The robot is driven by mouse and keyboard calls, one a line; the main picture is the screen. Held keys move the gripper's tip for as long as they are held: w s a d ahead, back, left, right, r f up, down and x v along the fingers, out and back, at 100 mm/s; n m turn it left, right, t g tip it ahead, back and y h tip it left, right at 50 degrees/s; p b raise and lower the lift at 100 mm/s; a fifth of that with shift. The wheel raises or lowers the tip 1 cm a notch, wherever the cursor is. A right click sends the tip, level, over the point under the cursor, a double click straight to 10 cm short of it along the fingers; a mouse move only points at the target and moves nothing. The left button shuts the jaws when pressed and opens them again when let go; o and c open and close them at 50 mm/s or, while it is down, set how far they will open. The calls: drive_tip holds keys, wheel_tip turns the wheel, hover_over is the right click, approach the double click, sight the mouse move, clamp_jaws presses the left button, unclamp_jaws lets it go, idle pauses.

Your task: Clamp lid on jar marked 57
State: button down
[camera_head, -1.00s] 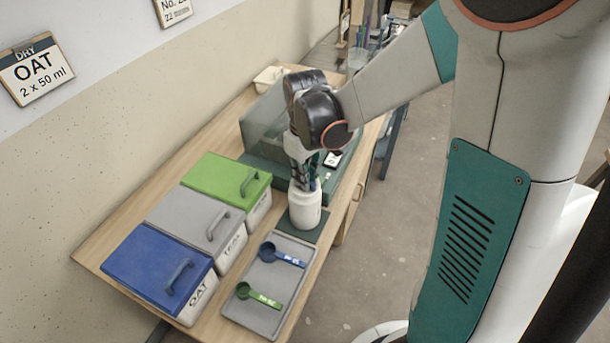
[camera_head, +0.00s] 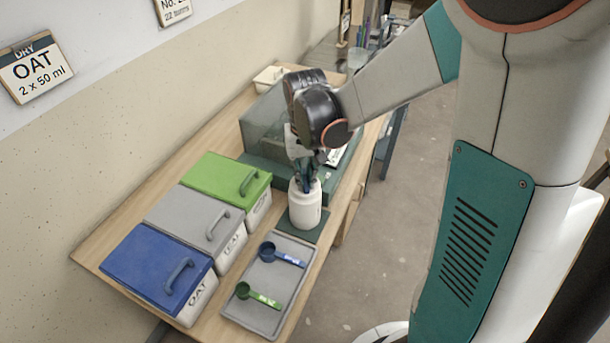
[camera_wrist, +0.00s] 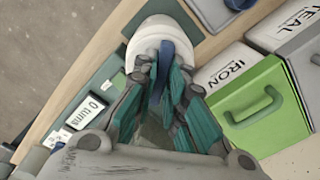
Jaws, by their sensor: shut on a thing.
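A white jar (camera_head: 306,212) stands upright on a dark green pad on the bench; in the wrist view its white top (camera_wrist: 152,32) lies beyond my fingertips. I cannot read a number on it. My gripper (camera_head: 308,182) points down from above at the jar's top. In the wrist view, my gripper (camera_wrist: 163,72) has its teal and grey fingers closed on a narrow blue bar (camera_wrist: 166,53) across the jar's top. The fingers hide part of the bar, and I cannot tell how well the lid is seated.
A display reading "0 turns" (camera_wrist: 88,110) sits beside the jar. A grey tray (camera_head: 262,312) holds a blue scoop (camera_head: 280,254) and a green scoop (camera_head: 258,295). Blue (camera_head: 158,270), grey (camera_head: 196,220) and green (camera_head: 226,180) lidded bins line the wall side. A clear-walled box (camera_head: 262,130) stands behind.

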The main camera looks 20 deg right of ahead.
drive_tip(key=shift+m, duration=0.5)
drive_tip(key=m, duration=0.4)
drive_tip(key=shift+s+f, duration=0.1)
drive_tip(key=m, duration=0.4)
idle(0.4)
drive_tip(key=c, duration=1.6)
unclamp_jaws()
drive_tip(key=shift+o, duration=0.2)
